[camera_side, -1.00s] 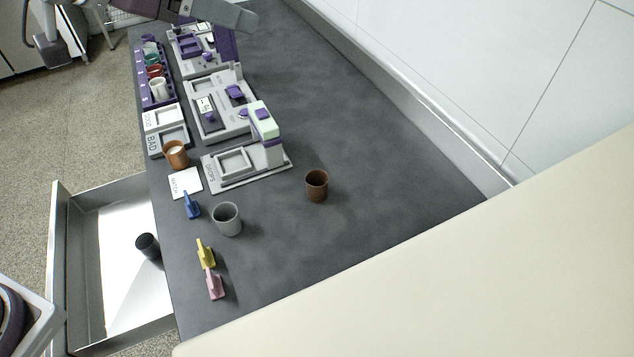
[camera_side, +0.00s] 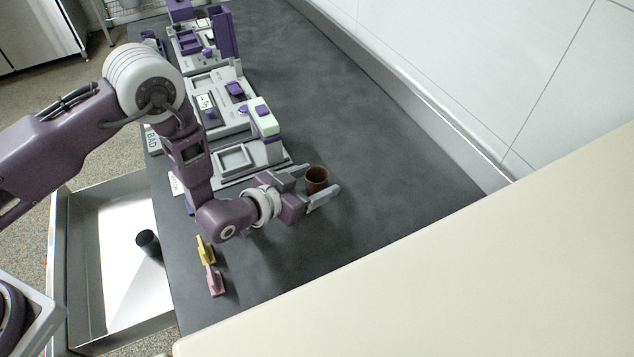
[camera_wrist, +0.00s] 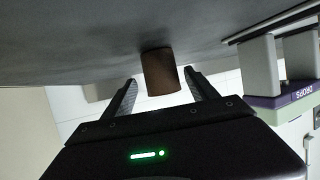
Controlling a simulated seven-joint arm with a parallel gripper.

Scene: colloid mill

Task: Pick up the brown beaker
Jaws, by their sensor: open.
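The brown beaker (camera_side: 317,178) stands upright on the dark grey counter in the side view. My gripper (camera_side: 322,185) is open, with one finger on each side of the beaker. In the wrist view the beaker (camera_wrist: 161,72) shows between the two fingertips of my gripper (camera_wrist: 160,88), with a gap visible on both sides. I cannot tell how deep between the fingers it sits. An orange-brown cup and a grey cup, seen earlier on the counter, are hidden behind my arm now.
A grey device with a pale green and purple head (camera_side: 262,117) stands left of the beaker. Yellow (camera_side: 205,250) and pink (camera_side: 215,280) clips lie near the front. An open drawer (camera_side: 112,335) holds a black cup (camera_side: 147,243). The counter right of the beaker is clear.

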